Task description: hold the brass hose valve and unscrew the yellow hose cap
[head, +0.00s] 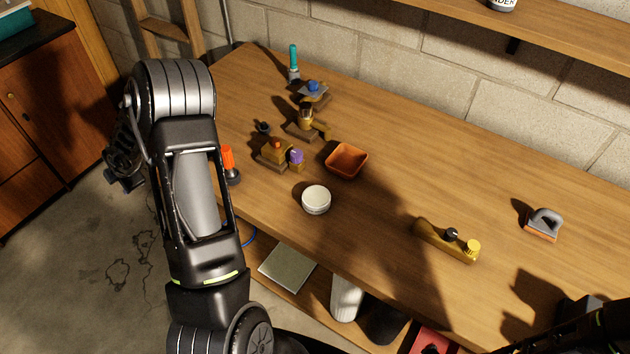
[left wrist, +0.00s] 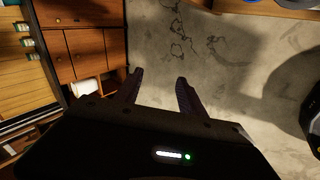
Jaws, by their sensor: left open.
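A long brass-coloured body (head: 434,238) with a dark knob lies near the bench's front right in the head view. A yellow ribbed cap (head: 470,249) sits at its right end. It best matches the hose valve. Neither appears in the left wrist view. My left gripper (left wrist: 159,88) is open and empty in the left wrist view, over the concrete floor. It is away from the bench objects. In the head view my left arm crosses the left side, and its fingers cannot be made out. Dark parts of my right arm show at the lower right, with no clear fingers.
On the wooden bench (head: 390,190), several brass fittings with coloured knobs cluster at the back left, near an orange tray (head: 346,161). A round white container (head: 316,199) stands near the front edge. A grey-handled tool (head: 543,224) lies right. Cabinets (head: 38,105) stand far left.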

